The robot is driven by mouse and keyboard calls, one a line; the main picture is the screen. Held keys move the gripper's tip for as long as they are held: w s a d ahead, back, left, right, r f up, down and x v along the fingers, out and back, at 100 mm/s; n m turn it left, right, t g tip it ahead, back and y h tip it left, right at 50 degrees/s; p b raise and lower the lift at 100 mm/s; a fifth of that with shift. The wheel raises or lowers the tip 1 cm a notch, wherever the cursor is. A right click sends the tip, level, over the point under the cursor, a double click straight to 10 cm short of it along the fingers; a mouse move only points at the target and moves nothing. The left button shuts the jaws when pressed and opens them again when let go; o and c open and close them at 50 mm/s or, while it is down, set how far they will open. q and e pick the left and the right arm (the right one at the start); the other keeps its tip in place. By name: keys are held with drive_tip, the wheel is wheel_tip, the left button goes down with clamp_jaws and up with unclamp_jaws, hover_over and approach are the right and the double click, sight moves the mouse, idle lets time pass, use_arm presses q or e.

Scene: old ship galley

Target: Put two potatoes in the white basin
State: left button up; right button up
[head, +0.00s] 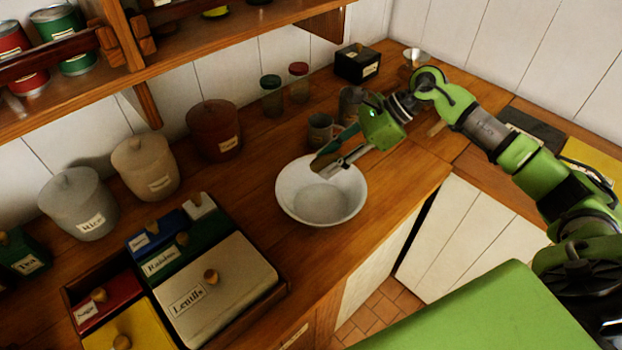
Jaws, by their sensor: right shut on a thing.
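The white basin (292,191) stands on the wooden counter in the middle of the head view, and its visible inside looks empty. My right gripper (321,168) reaches in from the right, with its fingertips over the basin's back rim. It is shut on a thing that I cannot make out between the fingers. No potato shows clearly in this view. My left gripper is not in view.
A mug (320,131) stands close behind the basin. Jars with green (271,96) and red (299,82) lids stand further back. A drawer box with a Lentils lid (214,287) and several canisters are at left. A shelf (190,52) hangs above.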

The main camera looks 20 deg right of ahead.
drive_tip(key=f, duration=0.1)
drive_tip(key=s+f+b, duration=0.1)
drive_tip(key=f, duration=0.1)
drive_tip(key=shift+s, duration=0.25)
drive_tip(key=shift+w+f+b, duration=0.2)
drive_tip(key=shift+f+b, duration=0.2)
drive_tip(key=shift+f, duration=0.75)
drive_tip(key=o, duration=1.5)
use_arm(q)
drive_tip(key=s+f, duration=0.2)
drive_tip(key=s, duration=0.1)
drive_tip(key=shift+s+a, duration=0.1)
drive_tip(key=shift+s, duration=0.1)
use_arm(e)
drive_tip(key=v, duration=1.2)
